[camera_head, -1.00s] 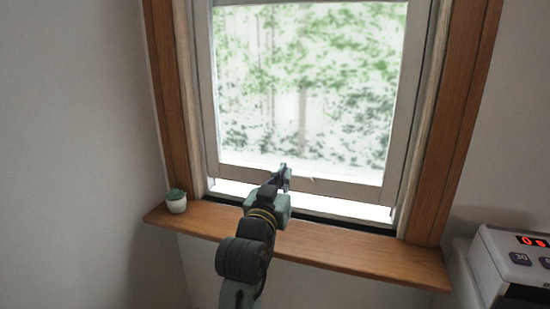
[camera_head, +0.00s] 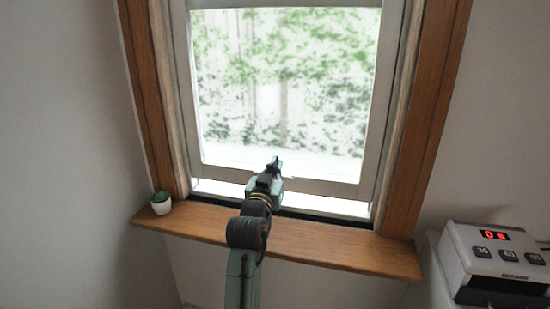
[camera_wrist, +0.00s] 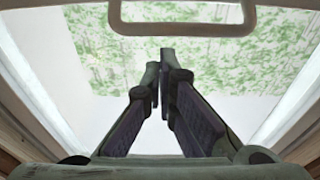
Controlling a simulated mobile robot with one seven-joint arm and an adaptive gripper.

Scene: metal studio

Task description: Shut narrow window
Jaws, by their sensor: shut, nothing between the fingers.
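The narrow window's pale sash (camera_head: 320,187) is raised a little. A bright gap (camera_head: 340,206) shows between its bottom rail and the sill. My gripper (camera_head: 276,162) is in front of the bottom rail, near its middle; the fingers are shut and empty. In the wrist view my gripper (camera_wrist: 160,55) points up toward the glass, its fingertips close together just below a pale rounded loop (camera_wrist: 180,28) that looks like a handle. I cannot tell whether the fingertips touch the loop or the rail. The wrist covers part of the rail in the head view.
A wooden sill (camera_head: 340,250) runs below the window. A small potted plant (camera_head: 161,203) stands at its left end. A white device with a red display (camera_head: 495,262) is at the lower right. Wooden frame sides (camera_head: 428,130) flank the sash.

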